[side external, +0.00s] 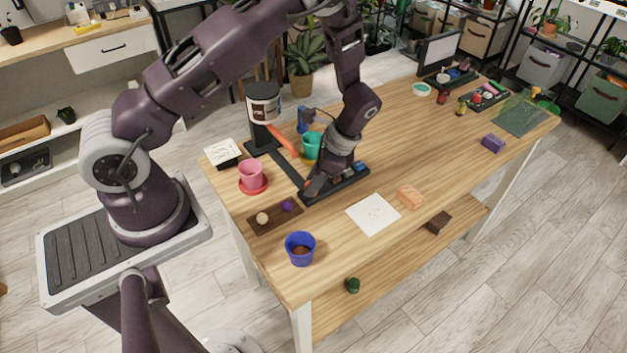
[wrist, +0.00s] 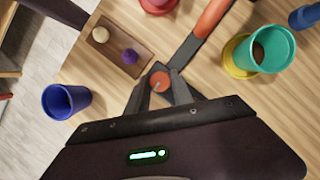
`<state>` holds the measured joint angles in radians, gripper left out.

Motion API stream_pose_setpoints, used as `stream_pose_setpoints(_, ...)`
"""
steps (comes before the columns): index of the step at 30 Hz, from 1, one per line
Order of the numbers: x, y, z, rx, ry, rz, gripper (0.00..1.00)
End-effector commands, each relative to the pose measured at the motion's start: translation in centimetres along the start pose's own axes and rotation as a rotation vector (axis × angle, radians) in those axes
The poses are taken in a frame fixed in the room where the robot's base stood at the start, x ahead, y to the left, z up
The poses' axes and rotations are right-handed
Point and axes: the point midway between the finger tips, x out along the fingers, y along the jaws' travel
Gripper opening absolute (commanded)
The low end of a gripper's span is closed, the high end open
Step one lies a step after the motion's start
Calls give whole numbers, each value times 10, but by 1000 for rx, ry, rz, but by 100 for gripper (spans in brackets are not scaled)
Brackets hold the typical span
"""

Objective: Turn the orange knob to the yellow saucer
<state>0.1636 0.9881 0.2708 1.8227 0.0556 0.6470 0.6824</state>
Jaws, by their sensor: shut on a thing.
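The orange knob (wrist: 159,82) is round and sits at the end of a dark strip in the wrist view. My gripper (wrist: 158,86) is shut on it, with one finger on each side. A small pale mark shows on the knob's top. In the side view my gripper (side external: 314,188) reaches down to the table and mostly hides the knob. The yellow saucer (wrist: 231,67) lies under a teal pot (wrist: 273,48), to the upper right of the knob in the wrist view. In the side view the teal pot (side external: 311,145) stands behind my gripper.
A red saucer (side external: 252,188) holds a pink pot (side external: 251,173). A brown tray (side external: 270,221) carries a cream ball and a purple ball. A blue pot (side external: 300,248) stands near the front edge. An orange-red bar (wrist: 212,17) and a dark block (side external: 335,184) are close by.

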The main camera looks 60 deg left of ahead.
Motion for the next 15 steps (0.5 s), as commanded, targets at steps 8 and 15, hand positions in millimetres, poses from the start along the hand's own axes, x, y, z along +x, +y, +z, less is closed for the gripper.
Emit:
stream_pose_setpoints(8,0,-2,0,-197,1,82,0)
stream_pose_setpoints(15,0,-3,0,-396,2,164,0)
